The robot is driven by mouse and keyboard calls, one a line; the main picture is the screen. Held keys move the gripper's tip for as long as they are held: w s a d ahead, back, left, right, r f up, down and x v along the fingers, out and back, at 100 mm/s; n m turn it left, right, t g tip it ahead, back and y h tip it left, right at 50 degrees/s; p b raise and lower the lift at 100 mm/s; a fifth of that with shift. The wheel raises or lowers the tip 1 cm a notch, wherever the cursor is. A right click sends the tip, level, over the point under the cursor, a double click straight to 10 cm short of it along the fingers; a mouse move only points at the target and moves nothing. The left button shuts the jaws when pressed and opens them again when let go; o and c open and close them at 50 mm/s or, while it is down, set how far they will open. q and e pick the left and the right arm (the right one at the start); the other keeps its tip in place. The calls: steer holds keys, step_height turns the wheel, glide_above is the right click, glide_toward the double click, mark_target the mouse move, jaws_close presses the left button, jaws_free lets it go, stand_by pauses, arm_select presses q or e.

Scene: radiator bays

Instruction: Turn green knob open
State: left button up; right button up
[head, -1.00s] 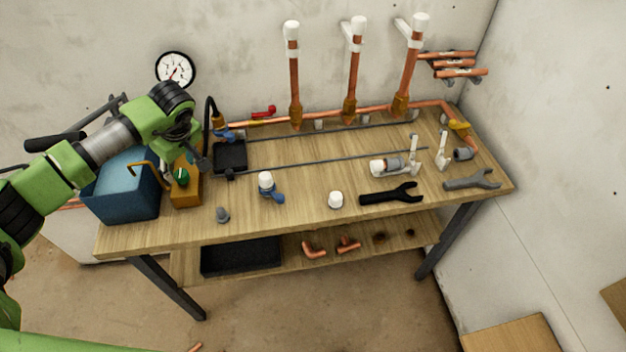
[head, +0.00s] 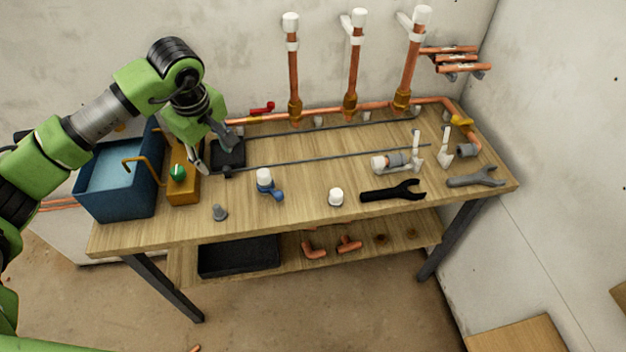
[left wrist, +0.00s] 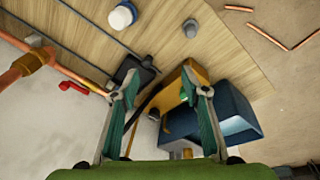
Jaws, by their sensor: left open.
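The green knob (head: 178,172) sits on the brass-coloured block (head: 184,194) at the left end of the workbench, just right of the blue basin. My left gripper (head: 217,158) is open and empty, pointing down beside the block, to the right of and behind the knob. In the left wrist view the open fingers (left wrist: 160,84) spread across the black tray and the brass block. The green knob (left wrist: 185,97) shows there only as a small patch, mostly hidden by the right finger. My right gripper is in neither view.
The blue basin (head: 115,190) stands left of the block, with a bent brass spout between. A black tray (head: 229,152) lies right of the block. A grey fitting (head: 219,212) and a white-and-blue valve (head: 266,184) stand in front. Copper pipes (head: 345,112) run along the back.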

arm_select(q)
steer(key=s+d+n+h, duration=0.1)
steer(key=s+d+h, duration=0.2)
steer(key=d, duration=0.8)
steer(key=s+d+g+h, duration=0.1)
steer(key=s+d+h, duration=0.2)
steer(key=d+h, duration=0.3)
steer(key=shift+d+f+n, duration=0.4)
steer(key=shift+d+f, duration=0.05)
steer(key=shift+d, duration=2.15)
steer(key=shift+w, duration=0.1)
